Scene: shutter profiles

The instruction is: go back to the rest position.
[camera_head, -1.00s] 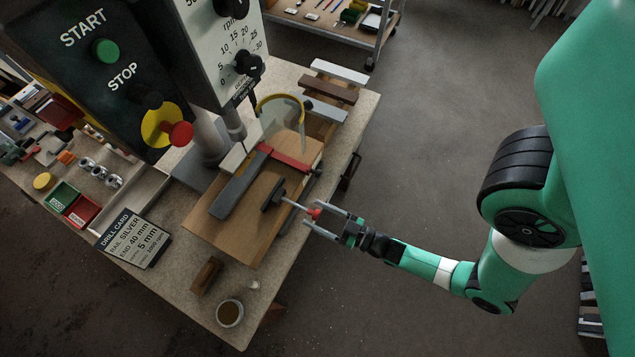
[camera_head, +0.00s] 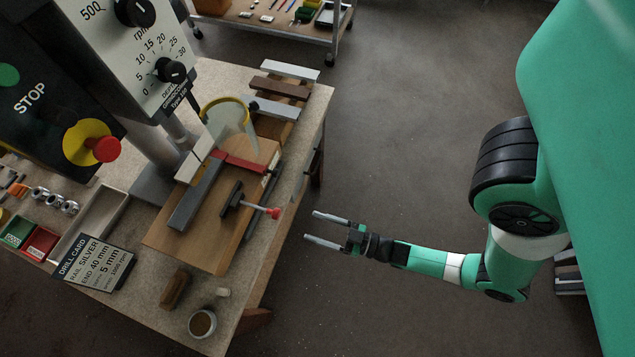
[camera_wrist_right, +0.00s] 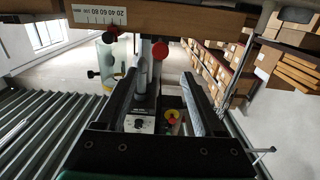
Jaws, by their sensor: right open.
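My right gripper (camera_head: 328,230) is open and empty in the head view. It hangs over the floor to the right of the bench, its two fingers apart and pointing left toward the bench. A gap separates it from the red-tipped clamp handle (camera_head: 272,212) on the wooden board (camera_head: 215,238). In the right wrist view the gripper (camera_wrist_right: 166,85) also shows its two fingers apart with nothing held between them. My left gripper is not in view.
The bench (camera_head: 290,215) carries a drill press with a red stop button (camera_head: 104,148), a drill card (camera_head: 97,262), a brush (camera_head: 175,289) and a cup (camera_head: 202,323). A wheeled cart (camera_head: 290,25) stands behind. The floor (camera_head: 400,130) right of the bench is open.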

